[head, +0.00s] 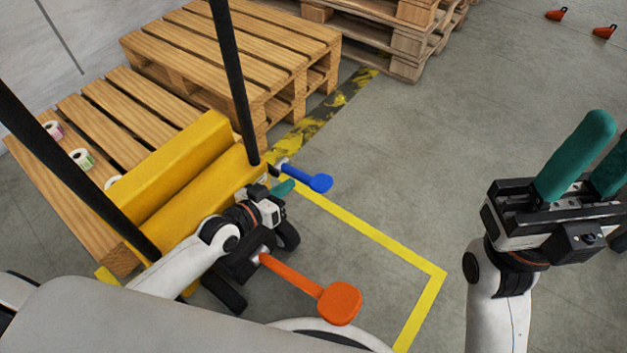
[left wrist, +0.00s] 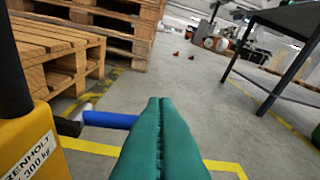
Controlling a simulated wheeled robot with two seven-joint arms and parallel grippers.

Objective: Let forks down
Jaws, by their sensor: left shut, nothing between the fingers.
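A yellow pallet truck (head: 185,175) stands at the left with black upright bars. A blue pedal (head: 320,182) and an orange pedal (head: 340,302) stick out from it. The blue pedal also shows in the left wrist view (left wrist: 110,119), left of my fingers. My left gripper (head: 286,187) is shut and empty, close beside the blue pedal's stem; I cannot tell whether they touch. Its green fingers (left wrist: 158,105) lie together in the left wrist view. The forks are hidden under a wooden pallet (head: 120,100). My right gripper (head: 609,145) is open and empty at the right.
Several label rolls (head: 82,158) stand on the pallet. More pallets (head: 240,50) stand behind it. Yellow floor tape (head: 385,240) borders the truck. A dark table (left wrist: 285,20) stands at the right in the left wrist view. The middle floor is clear.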

